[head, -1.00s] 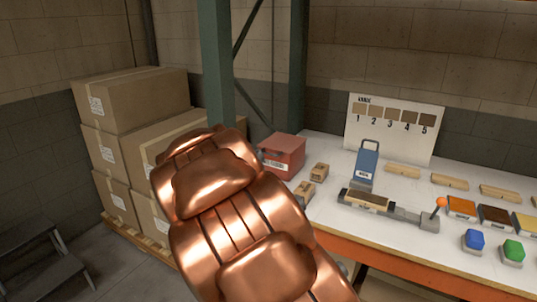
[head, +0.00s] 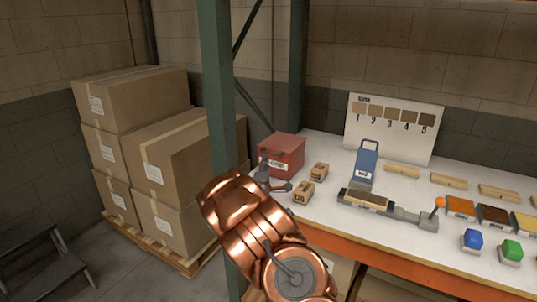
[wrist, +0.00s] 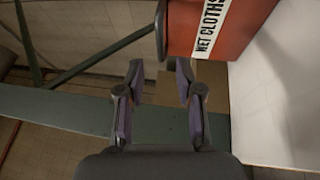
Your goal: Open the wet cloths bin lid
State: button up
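The wet cloths bin (head: 284,152) is a red box with a white label at the back left corner of the table. Its lid (head: 280,141) looks shut in the head view. In the wrist view the bin (wrist: 208,30) fills the upper right, with the label "WET CLOTHS" turned sideways. My gripper (head: 270,178) is in front of the bin's left side, near its front left corner. In the wrist view my gripper (wrist: 161,75) is open, with nothing between its fingers. The right finger looks close to the bin; I cannot tell whether it touches.
Two small tan blocks (head: 303,191) lie right of my gripper on the white table (head: 335,222). A green post (head: 219,110) stands just left of the bin. Stacked cardboard boxes (head: 135,98) fill the left.

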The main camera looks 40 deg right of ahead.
aim_at(268, 153)
jog(key=shift+p+x, duration=1.4)
jog(key=shift+x, duration=2.5)
jog(key=shift+s+d+f, duration=0.1)
grip_shut()
